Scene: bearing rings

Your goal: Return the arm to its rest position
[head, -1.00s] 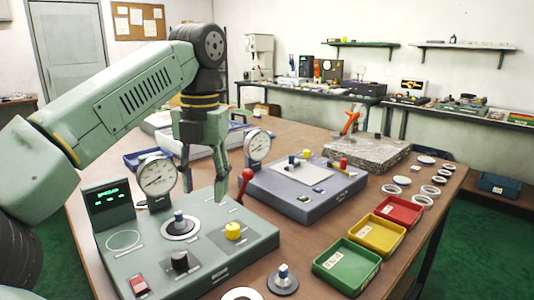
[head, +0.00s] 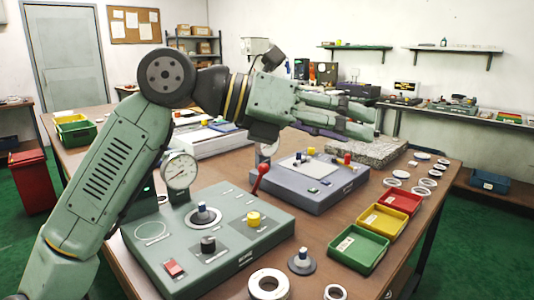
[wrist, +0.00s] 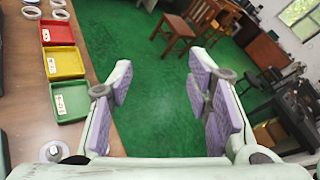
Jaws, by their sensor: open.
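My gripper (head: 352,116) is raised above the workbench in the head view, pointing right, over the rear grey-blue panel. Its fingers are apart and nothing is between them. In the wrist view my gripper (wrist: 160,95) also shows open, with purple pads on both sides and green floor beyond. My folded arm (head: 110,170) comes up from the lower left, its elbow high at the upper left, and hides part of the near panel.
The green gauge panel (head: 222,262) stands on the bench (head: 120,265) with a dial gauge (head: 180,170) and red lever. Green (head: 358,249), yellow (head: 381,224) and red (head: 401,201) trays line the right edge. Rings lie near them. Open floor is to the right.

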